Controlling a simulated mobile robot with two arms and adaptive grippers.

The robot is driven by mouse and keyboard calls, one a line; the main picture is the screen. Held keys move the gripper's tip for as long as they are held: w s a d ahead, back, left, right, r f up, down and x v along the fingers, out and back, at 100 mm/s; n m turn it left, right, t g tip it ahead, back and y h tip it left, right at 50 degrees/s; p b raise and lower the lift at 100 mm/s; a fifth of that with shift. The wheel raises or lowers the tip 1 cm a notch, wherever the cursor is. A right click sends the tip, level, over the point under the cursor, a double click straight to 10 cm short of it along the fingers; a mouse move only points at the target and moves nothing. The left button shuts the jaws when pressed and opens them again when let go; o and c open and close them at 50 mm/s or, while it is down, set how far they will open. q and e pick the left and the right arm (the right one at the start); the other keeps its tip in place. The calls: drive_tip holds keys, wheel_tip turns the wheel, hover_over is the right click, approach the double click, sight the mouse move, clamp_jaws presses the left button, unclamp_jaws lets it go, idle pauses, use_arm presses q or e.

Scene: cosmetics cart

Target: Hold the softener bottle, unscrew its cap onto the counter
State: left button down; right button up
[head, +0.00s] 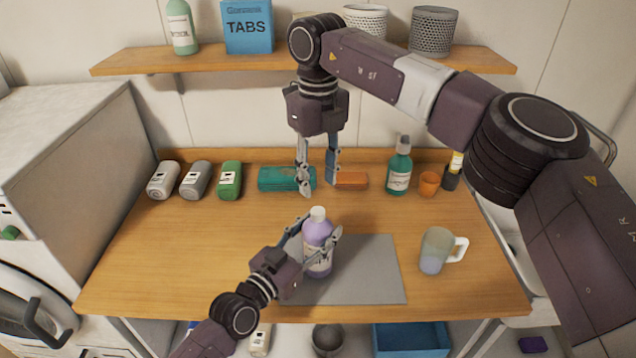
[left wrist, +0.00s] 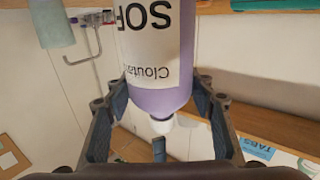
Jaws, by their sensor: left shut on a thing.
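The softener bottle (head: 318,258), purple with a pale label, stands upright at the left part of the grey mat (head: 370,275). Its white cap (head: 318,213) is on its neck. My left gripper (head: 321,228) is shut on the bottle's body, one finger on each side. In the left wrist view the bottle (left wrist: 160,98) appears upside down between the fingers, with the cap (left wrist: 161,126) below. My right gripper (head: 318,188) points down above and behind the cap. Its two fingers are apart with nothing between them.
A teal box (head: 285,179) and an orange box (head: 351,181) lie at the back of the wooden counter (head: 150,260). A green bottle (head: 399,172), orange cup (head: 429,183) and mug (head: 436,249) stand to the right. Bare counter lies left of the mat.

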sight(318, 210)
drive_tip(key=m, duration=1)
drive_tip(key=shift+m, duration=0.3)
drive_tip(key=m, duration=1)
drive_tip(key=shift+f+m, duration=0.3)
drive_tip(key=shift+f, duration=0.2)
wheel_tip(318, 210, down, 7)
drive_tip(key=shift+f, duration=0.1)
